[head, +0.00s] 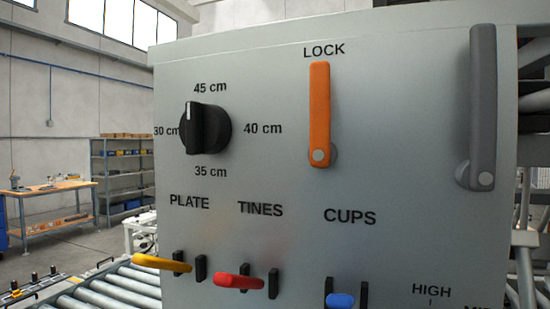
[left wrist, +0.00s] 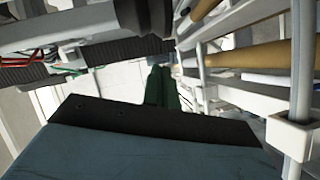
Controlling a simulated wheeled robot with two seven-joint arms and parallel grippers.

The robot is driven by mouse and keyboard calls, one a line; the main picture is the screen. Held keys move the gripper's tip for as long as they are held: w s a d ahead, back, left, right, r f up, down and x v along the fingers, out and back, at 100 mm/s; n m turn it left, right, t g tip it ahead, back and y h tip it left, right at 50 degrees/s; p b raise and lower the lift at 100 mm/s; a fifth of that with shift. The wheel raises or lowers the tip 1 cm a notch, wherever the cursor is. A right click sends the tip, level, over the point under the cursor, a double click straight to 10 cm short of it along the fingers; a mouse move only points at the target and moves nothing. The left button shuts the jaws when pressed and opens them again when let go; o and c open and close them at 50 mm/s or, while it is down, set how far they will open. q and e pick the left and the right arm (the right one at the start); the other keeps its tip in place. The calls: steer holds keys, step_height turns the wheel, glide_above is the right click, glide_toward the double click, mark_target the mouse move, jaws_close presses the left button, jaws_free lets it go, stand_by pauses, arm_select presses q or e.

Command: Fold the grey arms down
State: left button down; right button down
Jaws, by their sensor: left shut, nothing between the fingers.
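A long grey arm (head: 482,105) stands upright at the right edge of the grey panel (head: 420,140) in the head view. Its round pivot is at the lower end. I see only this one grey arm clearly; a second one cannot be made out. My left gripper (left wrist: 160,72) shows in the left wrist view as two green fingers side by side beyond a dark plate. It is shut with nothing in it, near white frame bars, away from any grey arm that I can see. Neither gripper shows in the head view.
The panel also carries an upright orange LOCK lever (head: 319,115), a black dial (head: 206,128), and yellow (head: 161,263), red (head: 238,281) and blue (head: 340,300) handles. A roller conveyor (head: 110,295) runs at lower left. White bars (left wrist: 300,70) crowd the wrist view's right side.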

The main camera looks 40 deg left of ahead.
arm_select(q)
steer(key=s+a+r, duration=0.1)
steer(key=s+a, duration=0.1)
steer(key=s, duration=0.3)
steer(key=s+a+r+p, duration=0.1)
steer(key=s+a, duration=0.2)
steer(key=s, duration=0.2)
steer(key=shift+a+r, duration=0.25)
steer(key=shift+r, duration=0.05)
stand_by(0.5)
